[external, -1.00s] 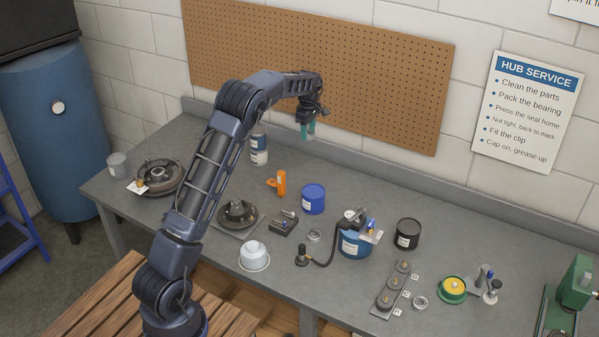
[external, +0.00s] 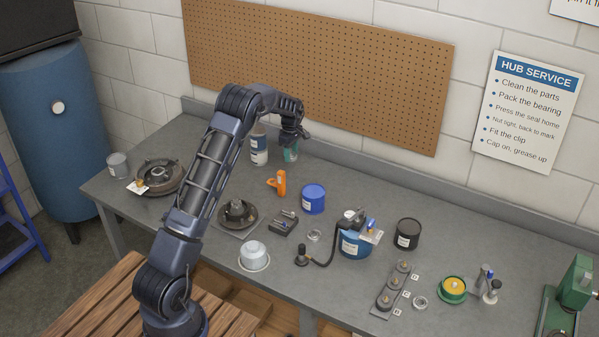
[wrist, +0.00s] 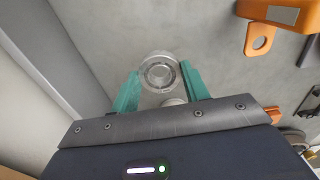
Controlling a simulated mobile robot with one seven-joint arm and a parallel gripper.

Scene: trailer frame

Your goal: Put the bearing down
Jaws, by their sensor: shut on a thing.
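My gripper (external: 290,155) has teal fingers and hangs over the back of the bench, right of a white and blue bottle. In the wrist view, my gripper (wrist: 161,76) is shut on the bearing (wrist: 160,71), a silvery ring between the fingertips. The grey bench top (wrist: 215,45) shows behind it; I cannot tell how much gap lies below the bearing. In the external view the bearing is too small to make out.
The bottle (external: 259,150) stands close to my gripper. A blue tin (external: 313,199) and hub parts (external: 238,214) stand nearer the front. The back strip right of my gripper is clear.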

